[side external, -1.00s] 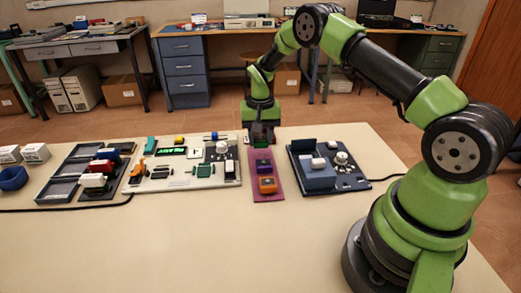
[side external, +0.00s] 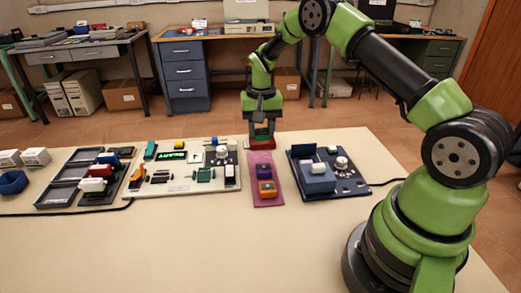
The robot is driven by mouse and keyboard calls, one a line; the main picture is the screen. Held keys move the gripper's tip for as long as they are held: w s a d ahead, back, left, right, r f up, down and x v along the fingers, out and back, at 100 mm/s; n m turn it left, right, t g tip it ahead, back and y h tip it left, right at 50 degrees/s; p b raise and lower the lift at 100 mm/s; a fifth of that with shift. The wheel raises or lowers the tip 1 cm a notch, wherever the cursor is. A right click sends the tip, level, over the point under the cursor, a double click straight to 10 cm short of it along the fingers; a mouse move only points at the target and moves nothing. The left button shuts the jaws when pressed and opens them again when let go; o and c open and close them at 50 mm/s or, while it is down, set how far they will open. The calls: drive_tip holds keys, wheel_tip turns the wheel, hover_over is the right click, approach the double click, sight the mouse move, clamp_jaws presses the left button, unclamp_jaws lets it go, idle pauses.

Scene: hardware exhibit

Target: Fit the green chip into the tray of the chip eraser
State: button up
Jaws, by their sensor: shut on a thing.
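My gripper (side external: 262,138) points down at the far end of the pink strip (side external: 264,201), near the table's back edge. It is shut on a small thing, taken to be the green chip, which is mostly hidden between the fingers. Dark red shows at the fingertips. The chip eraser appears to be the dark blue board (side external: 352,186) to the right of the strip. It carries a blue box (side external: 318,181) with a small white piece on top, a dark upright panel (side external: 303,150) and a pale round knob (side external: 342,163). The tray is too small to make out clearly.
A purple chip (side external: 263,171) and an orange chip (side external: 267,189) sit on the strip. To the left are a white board (side external: 160,184) with a lit green display and a dark compartment tray (side external: 66,193) with coloured blocks. The table's front (side external: 220,250) is clear.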

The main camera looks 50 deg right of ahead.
drive_tip(key=s+d+r, duration=0.1)
drive_tip(key=s+d, duration=0.4)
drive_tip(key=s, duration=0.6)
drive_tip(key=shift+s+f, duration=0.15)
drive_tip(key=shift+f, duration=1.35)
drive_tip(key=shift+s+f, duration=0.1)
drive_tip(key=shift+f, duration=1.35)
drive_tip(key=shift+f, duration=0.65)
drive_tip(key=o, duration=1.3)
drive_tip(key=shift+r, duration=0.1)
drive_tip(key=shift+r, duration=3.65)
